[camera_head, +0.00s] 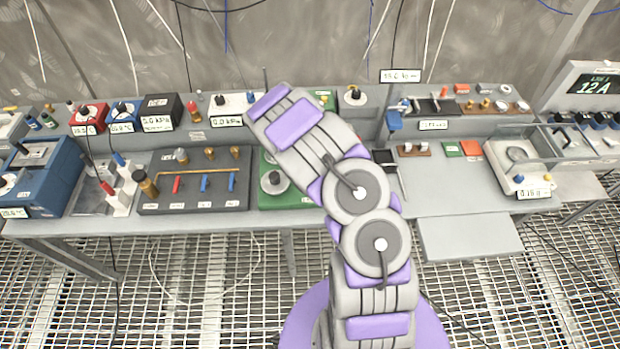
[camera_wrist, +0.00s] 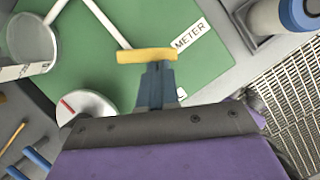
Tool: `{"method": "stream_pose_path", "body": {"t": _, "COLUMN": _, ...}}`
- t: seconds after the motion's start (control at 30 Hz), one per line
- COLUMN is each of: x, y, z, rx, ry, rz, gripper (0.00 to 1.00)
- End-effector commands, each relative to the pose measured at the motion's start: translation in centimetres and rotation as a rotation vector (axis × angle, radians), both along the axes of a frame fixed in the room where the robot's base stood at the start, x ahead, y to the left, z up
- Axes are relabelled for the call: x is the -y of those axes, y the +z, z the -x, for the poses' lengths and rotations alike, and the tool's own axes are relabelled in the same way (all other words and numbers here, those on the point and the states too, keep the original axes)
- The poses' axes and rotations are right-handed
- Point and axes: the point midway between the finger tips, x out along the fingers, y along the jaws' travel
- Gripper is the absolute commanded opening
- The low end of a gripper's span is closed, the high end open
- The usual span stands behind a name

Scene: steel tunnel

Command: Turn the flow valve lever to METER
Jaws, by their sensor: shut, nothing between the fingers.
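A green panel (camera_wrist: 95,45) fills much of the wrist view, and part of it shows left of my arm in the head view (camera_head: 297,197). A yellow lever bar (camera_wrist: 147,55) lies nearly level across the wrist view. Its right end is close to the white METER label (camera_wrist: 189,33). My gripper (camera_wrist: 157,66) is shut and empty, its dark fingertips right at the lever's near side; I cannot tell whether they touch. Another label (camera_wrist: 181,92) is mostly hidden behind the fingers. In the head view my arm hides the gripper and the lever.
A round dial with a red mark (camera_wrist: 86,106) stands left of my fingers. A clear round gauge (camera_wrist: 33,40) is at the upper left, and a blue-capped cylinder (camera_wrist: 282,14) at the upper right. A board with red and blue levers (camera_head: 195,205) lies left of the panel.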

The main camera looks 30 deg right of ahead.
Motion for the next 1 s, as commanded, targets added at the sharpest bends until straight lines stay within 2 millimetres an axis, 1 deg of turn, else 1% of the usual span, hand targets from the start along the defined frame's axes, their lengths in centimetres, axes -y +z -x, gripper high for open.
{"method": "stream_pose_path", "body": {"t": 0.33, "x": 1.3, "y": -0.1, "z": 0.1, "rx": -0.002, "ry": 0.218, "rz": 0.002, "gripper": 0.00}}
{"method": "stream_pose_path", "body": {"t": 0.63, "x": 2.3, "y": -0.1, "z": -0.2, "rx": -0.001, "ry": 0.428, "rz": 0.000, "gripper": 0.00}}
{"method": "stream_pose_path", "body": {"t": 1.0, "x": 2.6, "y": -0.1, "z": -0.4, "rx": -0.001, "ry": 0.429, "rz": -0.001, "gripper": 0.00}}
